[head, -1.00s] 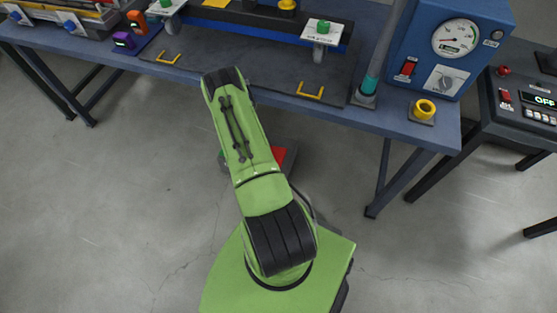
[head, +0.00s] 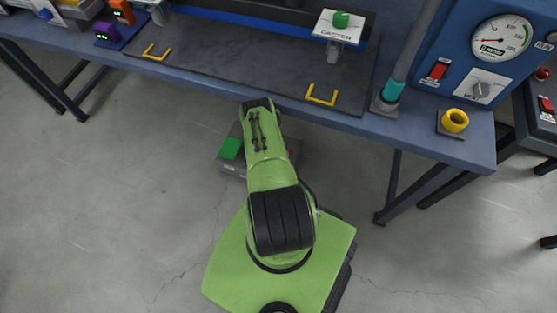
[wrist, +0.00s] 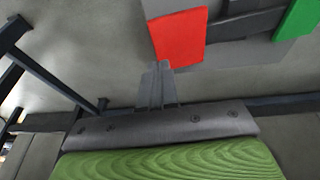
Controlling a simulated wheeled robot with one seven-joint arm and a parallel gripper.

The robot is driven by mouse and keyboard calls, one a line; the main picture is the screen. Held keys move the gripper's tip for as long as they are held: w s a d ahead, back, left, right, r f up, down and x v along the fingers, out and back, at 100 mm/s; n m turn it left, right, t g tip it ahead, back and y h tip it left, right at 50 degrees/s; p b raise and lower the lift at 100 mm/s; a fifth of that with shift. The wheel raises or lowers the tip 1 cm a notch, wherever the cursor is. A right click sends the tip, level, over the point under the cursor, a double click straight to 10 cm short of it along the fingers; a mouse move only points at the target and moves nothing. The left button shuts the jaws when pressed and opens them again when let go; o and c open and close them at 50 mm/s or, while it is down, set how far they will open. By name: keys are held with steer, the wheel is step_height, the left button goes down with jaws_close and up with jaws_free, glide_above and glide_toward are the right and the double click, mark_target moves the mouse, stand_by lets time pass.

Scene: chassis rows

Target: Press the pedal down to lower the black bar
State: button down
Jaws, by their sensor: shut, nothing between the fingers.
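A grey pedal box (head: 236,168) sits on the floor under the bench's front edge. Its green pedal (head: 230,148) is in clear view; its red pedal (head: 292,155) is mostly hidden behind my arm. In the wrist view the red pedal (wrist: 178,38) lies just beyond my gripper (wrist: 163,68), whose fingers are shut and empty. The fingertips appear close to the red pedal's edge; contact cannot be told. The green pedal (wrist: 299,20) is farther right there. The black bar (head: 265,12) runs along the back of the bench, cut by the picture's top edge.
The blue bench (head: 345,122) stands over the pedal box, with legs (head: 394,190) at its sides. A blue gauge box (head: 480,60) stands at right. The floor at left is clear.

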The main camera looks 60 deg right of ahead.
steer(key=b+x, duration=0.3)
steer(key=x, duration=0.2)
steer(key=a+b+x, duration=0.1)
steer(key=b+x, duration=0.1)
steer(key=x, duration=0.1)
steer(key=shift+s+f+b, duration=0.3)
steer(key=shift+s+b, duration=0.05)
